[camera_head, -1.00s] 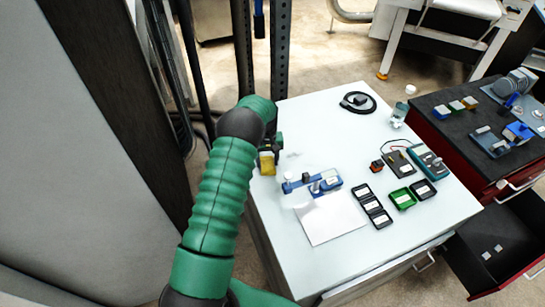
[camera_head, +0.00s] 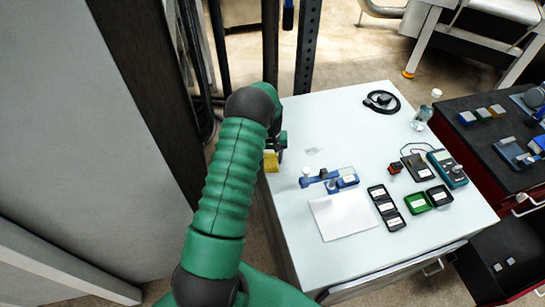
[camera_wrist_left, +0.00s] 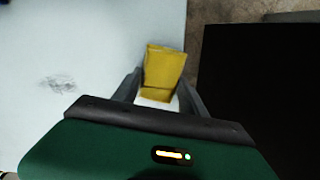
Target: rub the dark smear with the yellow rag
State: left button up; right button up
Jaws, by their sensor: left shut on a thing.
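The yellow rag (camera_head: 271,162) is in my left gripper (camera_head: 277,150), at the left edge of the white tabletop in the head view. In the left wrist view the rag (camera_wrist_left: 165,66) stands up between the two fingers of the shut left gripper (camera_wrist_left: 157,93). The dark smear (camera_wrist_left: 57,84) is a faint grey scribble on the white top, left of the rag and apart from it. It also shows as a pale grey mark in the head view (camera_head: 313,151). My right gripper is not in view.
On the white table (camera_head: 285,215) are a blue tool (camera_head: 330,180), a white sheet (camera_head: 343,214), a black case (camera_head: 387,208), a green box (camera_head: 415,202), a meter (camera_head: 447,168), a bottle (camera_head: 422,118) and a black cable coil (camera_head: 381,101). A red cabinet stands at right.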

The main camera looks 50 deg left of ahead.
aim_at(271, 159)
pick_arm(q)
jog(key=shift+r+p, duration=2.05)
jog(key=shift+r, duration=1)
notch_tip(271, 159, up, 2)
jog(key=shift+w+r+p, duration=0.1)
jog(key=shift+r+p, duration=0.1)
jog(key=shift+p, duration=0.65)
jog(key=shift+r, duration=0.35)
